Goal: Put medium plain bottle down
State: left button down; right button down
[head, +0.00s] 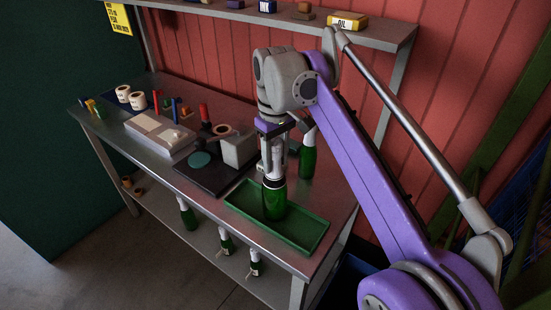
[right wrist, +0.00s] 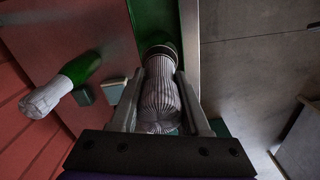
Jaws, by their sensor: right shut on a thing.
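The medium plain bottle (head: 275,200), dark green with a pale foil-like neck, is upright at the green tray (head: 306,240). I cannot tell whether its base touches the tray floor. My right gripper (head: 272,150) points down and is shut on the bottle's neck. In the right wrist view the pale, ribbed neck (right wrist: 160,95) lies between the two fingers of my right gripper (right wrist: 162,100), and the bottle's lower body is mostly hidden. The green tray (right wrist: 148,18) shows beyond it. My left gripper is out of view.
Another green bottle with a white top (head: 307,158) stands behind the tray; it also shows in the right wrist view (right wrist: 78,70). A dark base with a grey block (head: 238,150) is left of the tray. Several bottles stand on the lower shelf (head: 205,238). The tray's right part is clear.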

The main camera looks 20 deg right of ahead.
jog(key=shift+f, duration=0.1)
jog(key=shift+c, duration=1.9)
grip_release()
notch_tip(320, 180, up, 12)
jog(key=p, duration=0.3)
